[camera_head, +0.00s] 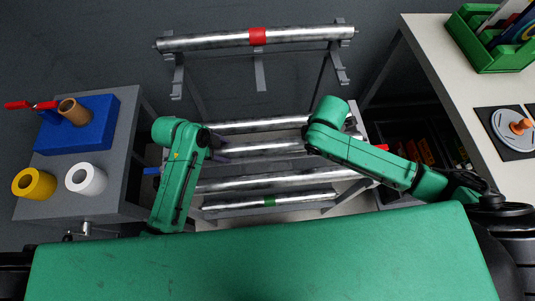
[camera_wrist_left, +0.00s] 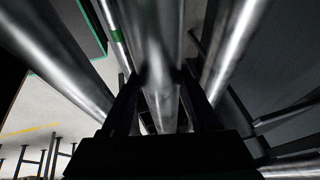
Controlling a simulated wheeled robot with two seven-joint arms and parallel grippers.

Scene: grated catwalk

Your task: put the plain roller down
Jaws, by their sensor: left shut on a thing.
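My left gripper (camera_head: 220,154) reaches down among the rollers, mostly hidden by its green arm in the head view. In the left wrist view its dark fingers (camera_wrist_left: 162,88) are shut on a plain steel roller (camera_wrist_left: 150,35), one on each side of it. In the head view this appears to be the plain roller (camera_head: 265,149) in the middle of the lower group; its left part is hidden. My right arm ends over the right ends of the rollers; its gripper is hidden.
Other rollers lie close on both sides, one with a green band (camera_head: 268,202). A red-banded roller (camera_head: 257,37) rests on the upper rack (camera_head: 260,72). A grey cabinet (camera_head: 125,190) with a blue block (camera_head: 90,133) stands left, a pale bench (camera_head: 430,50) right.

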